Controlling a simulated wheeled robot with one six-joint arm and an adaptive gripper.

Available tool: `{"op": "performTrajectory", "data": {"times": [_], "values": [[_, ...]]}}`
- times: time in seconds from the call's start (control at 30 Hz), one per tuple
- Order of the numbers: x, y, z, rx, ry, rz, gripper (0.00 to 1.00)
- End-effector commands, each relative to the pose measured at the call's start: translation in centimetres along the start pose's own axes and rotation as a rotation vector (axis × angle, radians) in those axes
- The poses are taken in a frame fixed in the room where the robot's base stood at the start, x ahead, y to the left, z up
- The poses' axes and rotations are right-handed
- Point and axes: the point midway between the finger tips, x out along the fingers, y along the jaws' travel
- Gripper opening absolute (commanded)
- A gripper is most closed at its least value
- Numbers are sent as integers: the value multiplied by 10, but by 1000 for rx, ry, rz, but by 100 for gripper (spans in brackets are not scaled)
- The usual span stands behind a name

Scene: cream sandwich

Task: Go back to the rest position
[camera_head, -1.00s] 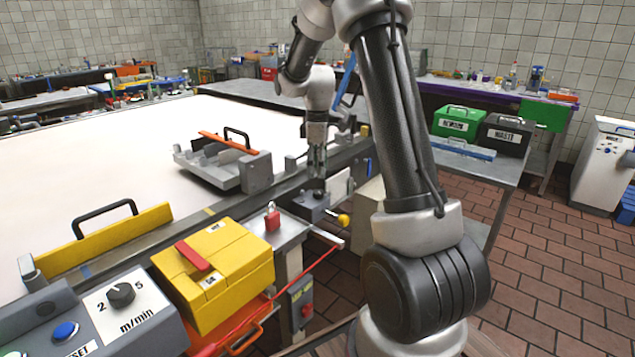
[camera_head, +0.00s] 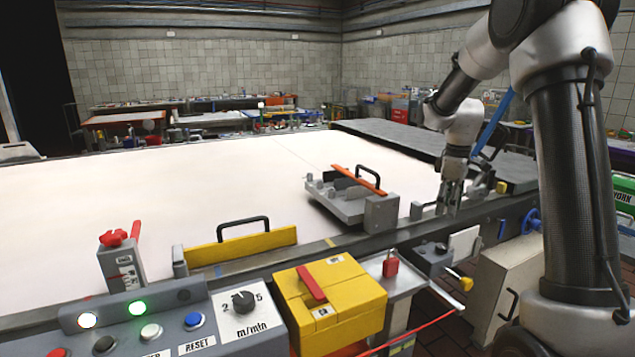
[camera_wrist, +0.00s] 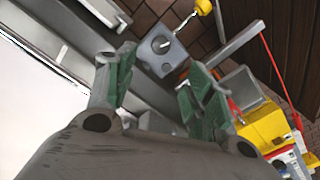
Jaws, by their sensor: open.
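My gripper (camera_head: 449,208) hangs pointing down at the near edge of the white belt table, toward the right in the head view. In the wrist view my gripper (camera_wrist: 158,85) shows two green-padded fingers spread apart with nothing between them. A grey box with a round black knob (camera_head: 437,254) sits just below my gripper on the table's side. The same grey box (camera_wrist: 160,48) shows beyond the fingertips in the wrist view, with a yellow knob (camera_wrist: 203,7) on a rod beside it. No contact with it is visible.
A grey fixture with a black handle and orange bar (camera_head: 352,200) stands on the white belt (camera_head: 200,190), left of my gripper. A yellow box (camera_head: 350,295), red padlock (camera_head: 390,264), yellow guard (camera_head: 243,247) and button console (camera_head: 165,330) line the near edge.

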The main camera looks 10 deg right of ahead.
Motion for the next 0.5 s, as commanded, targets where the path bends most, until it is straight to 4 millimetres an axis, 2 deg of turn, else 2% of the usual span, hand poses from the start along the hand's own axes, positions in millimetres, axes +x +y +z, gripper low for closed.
{"op": "performTrajectory", "data": {"times": [0.07,0.13,0.2,0.5], "values": [[3,-3,2,98,-6,-8,53],[16,-18,12,215,-32,-38,53],[17,-39,26,346,-52,-54,53],[-32,-133,76,715,-24,-18,53]]}}
